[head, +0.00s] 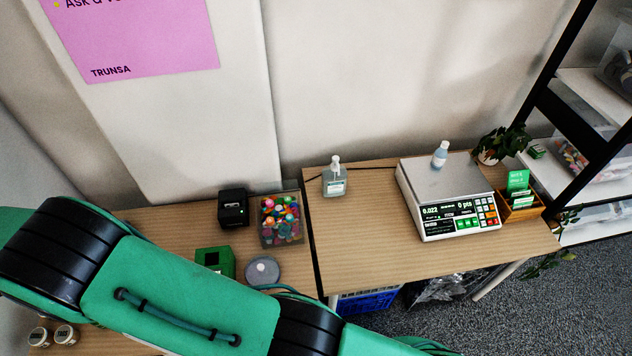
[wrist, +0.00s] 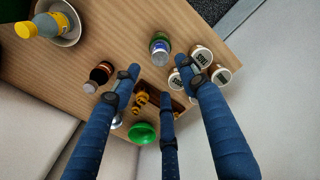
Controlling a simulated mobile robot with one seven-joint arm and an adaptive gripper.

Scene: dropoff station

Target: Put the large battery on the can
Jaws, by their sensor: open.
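In the wrist view, a dark cylinder with a copper-orange band and a silvery end (wrist: 100,76), which looks like the large battery, stands on the wooden table left of my gripper. A small green and blue cylinder with a silvery top (wrist: 160,48), which looks like the can, stands beyond the fingertips, near the middle. My gripper (wrist: 160,82) has blue fingers spread wide, with nothing between them. Its left fingertip is close to the battery in the picture, with a gap visible. My gripper, the battery and the can cannot be made out in the head view.
White-lidded jars (wrist: 201,55) cluster by the right finger. A brown box of small items (wrist: 150,93) and a green round object (wrist: 143,132) lie between the fingers. A yellow-capped bottle (wrist: 45,24) stands in a metal bowl (wrist: 73,35). In the head view, a scale (head: 447,198) stands on the right table.

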